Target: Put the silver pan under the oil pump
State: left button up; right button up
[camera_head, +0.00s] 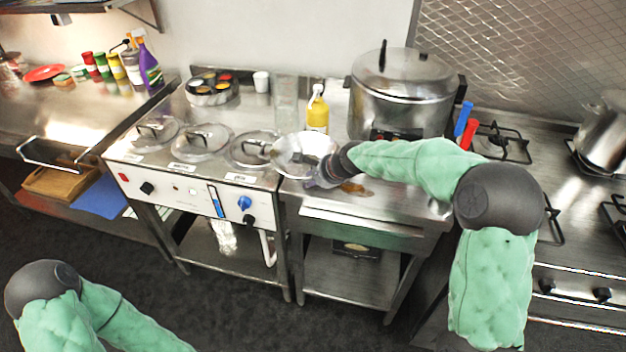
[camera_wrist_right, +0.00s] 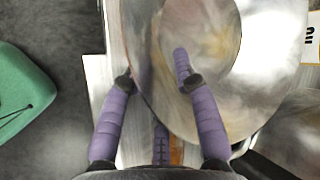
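The silver pan (camera_head: 303,152) is a shallow shiny round pan at the front of the metal counter, near the hotplate unit's edge. My right gripper (camera_head: 322,172) is at its near right side. In the right wrist view, the purple fingers (camera_wrist_right: 155,72) straddle the rim of the silver pan (camera_wrist_right: 215,95). One finger lies inside the pan; the other's tip is hidden beneath the rim. The fingers appear closed on the rim. The oil pump, a yellow bottle with a white pump head (camera_head: 317,112), stands just behind the pan. My left gripper is out of view.
Several glass lids (camera_head: 203,140) lie on the hotplate unit left of the pan. A large silver pot (camera_head: 402,95) stands right of the oil pump. A spice tin (camera_head: 211,88) and a white cup (camera_head: 261,82) are farther back. Red and blue handles (camera_head: 463,118) show beside the pot.

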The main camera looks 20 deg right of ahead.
jog(key=shift+r, duration=0.1)
jog(key=p+v, duration=0.4)
jog(key=v, duration=0.8)
jog(key=shift+r+p, duration=0.3)
